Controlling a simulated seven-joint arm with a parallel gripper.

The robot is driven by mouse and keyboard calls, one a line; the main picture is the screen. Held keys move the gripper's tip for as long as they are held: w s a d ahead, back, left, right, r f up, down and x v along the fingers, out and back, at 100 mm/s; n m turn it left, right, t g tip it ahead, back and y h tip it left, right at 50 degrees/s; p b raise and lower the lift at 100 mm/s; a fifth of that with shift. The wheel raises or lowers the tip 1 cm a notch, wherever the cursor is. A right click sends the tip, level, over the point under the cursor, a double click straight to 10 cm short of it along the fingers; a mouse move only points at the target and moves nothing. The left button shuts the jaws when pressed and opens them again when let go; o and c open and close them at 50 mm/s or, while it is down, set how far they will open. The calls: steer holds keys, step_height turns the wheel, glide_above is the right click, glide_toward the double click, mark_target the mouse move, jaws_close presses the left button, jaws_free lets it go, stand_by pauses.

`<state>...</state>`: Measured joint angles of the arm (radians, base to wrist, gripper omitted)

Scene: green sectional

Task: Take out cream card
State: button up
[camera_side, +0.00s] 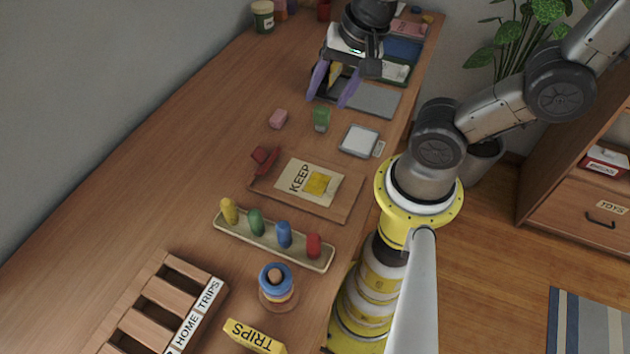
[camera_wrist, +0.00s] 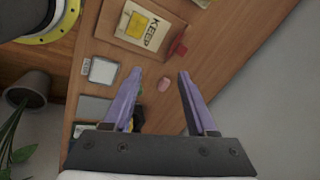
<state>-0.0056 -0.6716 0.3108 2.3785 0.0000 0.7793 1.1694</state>
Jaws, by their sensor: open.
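A cream sheet marked KEEP (camera_side: 295,176), with a yellow square (camera_side: 319,183) on it, lies on a wooden tray (camera_side: 322,210) in the middle of the table. The sheet also shows at the top of the wrist view (camera_wrist: 154,38). I cannot tell whether this sheet is the cream card or whether another card lies elsewhere. My gripper (camera_side: 330,97) is open over the far part of the table, well beyond the tray. In the wrist view its two purple fingers (camera_wrist: 159,75) are spread apart. A yellow thing shows behind the fingers, partly hidden.
A pink block (camera_side: 278,119), a green block (camera_side: 321,119) and a white pad in a grey frame (camera_side: 360,140) lie between tray and gripper. A red object (camera_side: 264,158) touches the tray's edge. A peg tray (camera_side: 230,235), ring stack (camera_side: 277,284) and wooden rack (camera_side: 157,304) stand nearer.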

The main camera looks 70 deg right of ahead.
step_height(320, 180, down, 8)
steer(key=m+g, duration=0.3)
steer(key=m, duration=0.2)
steer(key=g, duration=0.1)
glide_above(333, 183)
steer(key=f, duration=1)
steer(key=shift+s+a, duration=0.1)
steer(key=shift+s, duration=0.1)
steer(key=shift+w+f, duration=0.2)
steer(key=shift+f, duration=2.9)
jaws_close()
